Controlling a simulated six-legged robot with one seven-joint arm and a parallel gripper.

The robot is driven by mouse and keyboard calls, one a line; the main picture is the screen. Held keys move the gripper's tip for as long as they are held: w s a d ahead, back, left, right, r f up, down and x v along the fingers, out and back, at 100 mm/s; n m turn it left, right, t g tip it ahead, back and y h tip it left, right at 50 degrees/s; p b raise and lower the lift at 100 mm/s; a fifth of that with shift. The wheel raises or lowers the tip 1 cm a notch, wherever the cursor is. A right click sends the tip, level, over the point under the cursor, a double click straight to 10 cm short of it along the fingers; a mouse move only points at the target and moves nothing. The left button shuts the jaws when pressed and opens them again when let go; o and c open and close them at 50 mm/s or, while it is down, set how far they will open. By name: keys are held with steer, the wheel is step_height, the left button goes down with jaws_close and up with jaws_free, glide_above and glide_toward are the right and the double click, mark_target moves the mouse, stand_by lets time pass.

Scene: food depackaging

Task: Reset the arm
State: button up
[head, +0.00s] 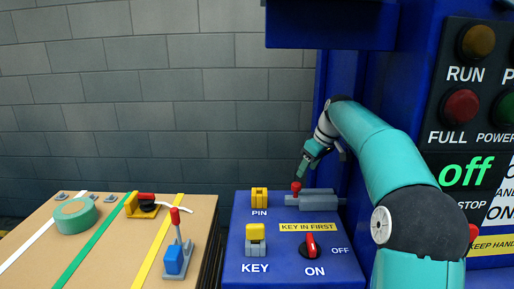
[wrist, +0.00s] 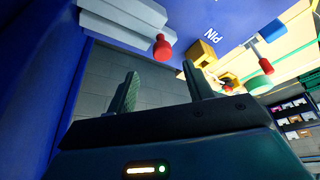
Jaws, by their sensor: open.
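My teal arm reaches from the right of the head view toward the blue machine. My gripper (head: 302,176) is at the arm's end, just above and beside the red knob (head: 296,187) of a grey bolt block (head: 318,199). In the wrist view the two fingers of my gripper (wrist: 163,92) stand apart with nothing between them. The red knob (wrist: 162,47) and grey block (wrist: 122,22) are beyond the fingertips, apart from them.
The blue panel (head: 236,252) carries a yellow PIN piece (head: 259,198), a yellow-topped KEY piece (head: 255,238) and a red switch (head: 310,244). A cardboard-coloured table (head: 108,270) at left holds green tape (head: 75,216), a red-handled yellow holder (head: 136,207) and a red-tipped lever (head: 177,250). A control board stands right.

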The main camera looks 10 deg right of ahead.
steer(key=s+a+r+m+h, duration=0.1)
steer(key=s+a+m, duration=0.1)
steer(key=s+a, duration=0.55)
steer(key=s+a+r+m+h, duration=0.15)
steer(key=s+a, duration=0.25)
steer(key=s, duration=0.6)
steer(key=s+a+f+m+t, duration=0.1)
steer(key=s+f, duration=0.4)
steer(key=s, duration=0.5)
steer(key=s+a+f+m+t, duration=0.1)
steer(key=s+f, duration=0.3)
steer(key=s, duration=0.6)
steer(key=shift+s+a+f+m, duration=0.25)
steer(key=shift+a+f+m, duration=0.15)
steer(key=shift+m, duration=0.25)
